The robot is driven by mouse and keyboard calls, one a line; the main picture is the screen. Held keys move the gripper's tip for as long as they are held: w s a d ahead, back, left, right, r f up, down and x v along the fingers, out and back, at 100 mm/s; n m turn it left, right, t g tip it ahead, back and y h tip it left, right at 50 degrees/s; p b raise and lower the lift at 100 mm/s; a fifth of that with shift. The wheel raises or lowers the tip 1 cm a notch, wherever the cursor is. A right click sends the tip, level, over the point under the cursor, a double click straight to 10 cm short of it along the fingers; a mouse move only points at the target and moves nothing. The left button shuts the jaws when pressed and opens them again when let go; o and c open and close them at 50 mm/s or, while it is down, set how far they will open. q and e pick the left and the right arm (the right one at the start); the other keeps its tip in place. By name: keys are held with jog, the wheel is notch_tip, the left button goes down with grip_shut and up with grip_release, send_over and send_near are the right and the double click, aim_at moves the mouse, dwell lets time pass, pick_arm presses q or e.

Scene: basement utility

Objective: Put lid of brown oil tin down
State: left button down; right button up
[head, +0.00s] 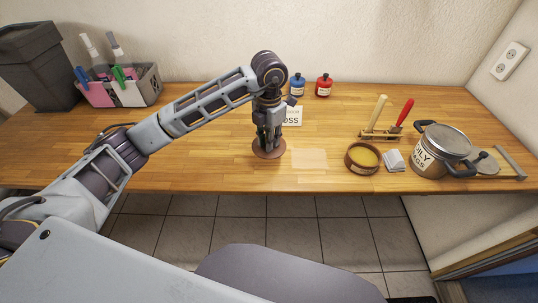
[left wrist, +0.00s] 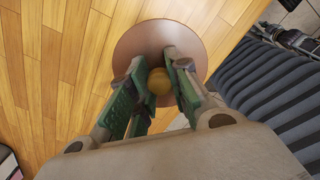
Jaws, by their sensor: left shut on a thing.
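The lid (head: 268,153) is a flat brown disc with a round knob, at or just above the wooden worktop near its front edge; I cannot tell whether it touches. My left gripper (head: 268,142) points straight down over it and is shut on the knob. In the left wrist view the lid (left wrist: 160,35) lies beyond the fingers, with its tan knob (left wrist: 158,82) between them. The brown oil tin (head: 362,158) stands open to the right, with yellow contents showing. My right gripper is not in view.
A white card (head: 291,117) with partly hidden lettering stands behind my gripper. Blue (head: 297,85) and red (head: 324,86) bottles stand at the back. A lidded pot (head: 441,150), a small white stack (head: 394,160) and a tool rack (head: 380,135) are right. The worktop left of the lid is clear.

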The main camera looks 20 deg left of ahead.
aim_at(269, 162)
pick_arm(q)
jog(key=shift+f, duration=1.75)
jog(key=shift+f+p, duration=0.5)
jog(key=shift+f, duration=1.35)
jog(key=shift+f, duration=0.15)
jog(key=c, duration=1.3)
grip_release()
jog(key=shift+c, duration=0.2)
jog(key=shift+r, duration=0.25)
